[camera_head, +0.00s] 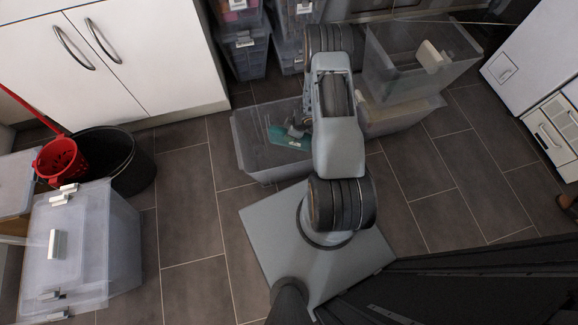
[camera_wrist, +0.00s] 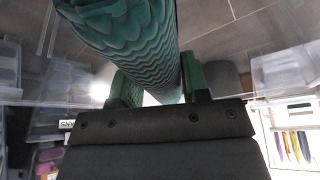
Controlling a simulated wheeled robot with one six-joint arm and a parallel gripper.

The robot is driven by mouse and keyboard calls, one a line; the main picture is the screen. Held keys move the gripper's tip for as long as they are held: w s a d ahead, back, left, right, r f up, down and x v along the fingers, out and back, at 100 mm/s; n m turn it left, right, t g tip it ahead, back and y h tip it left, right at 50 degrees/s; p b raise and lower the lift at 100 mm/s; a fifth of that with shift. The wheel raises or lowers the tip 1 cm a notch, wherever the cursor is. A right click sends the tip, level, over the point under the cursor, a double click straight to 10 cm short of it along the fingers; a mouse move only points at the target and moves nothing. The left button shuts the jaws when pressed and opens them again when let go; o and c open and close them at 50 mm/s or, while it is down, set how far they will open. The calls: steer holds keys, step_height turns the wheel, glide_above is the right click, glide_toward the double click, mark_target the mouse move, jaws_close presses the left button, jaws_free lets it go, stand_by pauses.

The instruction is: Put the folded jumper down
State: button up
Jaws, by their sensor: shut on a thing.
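The folded jumper (camera_wrist: 128,35) is a teal-green, ribbed roll that fills the upper middle of the wrist view. My gripper (camera_wrist: 158,90) is shut on it, with one finger on each side of the roll. In the head view a teal patch of the jumper (camera_head: 290,139) shows beside my arm, over a clear plastic bin (camera_head: 250,170) on the floor. My gripper (camera_head: 298,124) is partly hidden there behind my arm. I cannot tell whether the jumper touches the bin.
A clear bin (camera_head: 400,85) stands at the upper right, with another below it. Stacked clear boxes (camera_head: 245,55) stand behind. At left are a red basket (camera_head: 60,160), a black bucket (camera_head: 130,170) and a lidded clear box (camera_head: 110,245). Tiled floor between is free.

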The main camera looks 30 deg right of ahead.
mark_target(290, 145)
steer(key=f+n, duration=0.1)
steer(key=f, duration=0.1)
steer(key=f+n+g+b, duration=0.1)
steer(key=f, duration=0.1)
steer(key=f+n+y+b, duration=0.1)
steer(key=f+n, duration=0.1)
steer(key=shift+s+a+f, duration=0.15)
steer(key=shift+s+f, duration=0.25)
steer(key=shift+s+a+f+n+g, duration=0.15)
steer(key=shift+f+n+g, duration=0.35)
steer(key=shift+n, duration=0.4)
steer(key=shift+f+b, duration=2.6)
steer(key=shift+f, duration=2.1)
steer(key=shift+f, duration=0.15)
steer(key=o, duration=1.2)
steer(key=shift+s, duration=0.1)
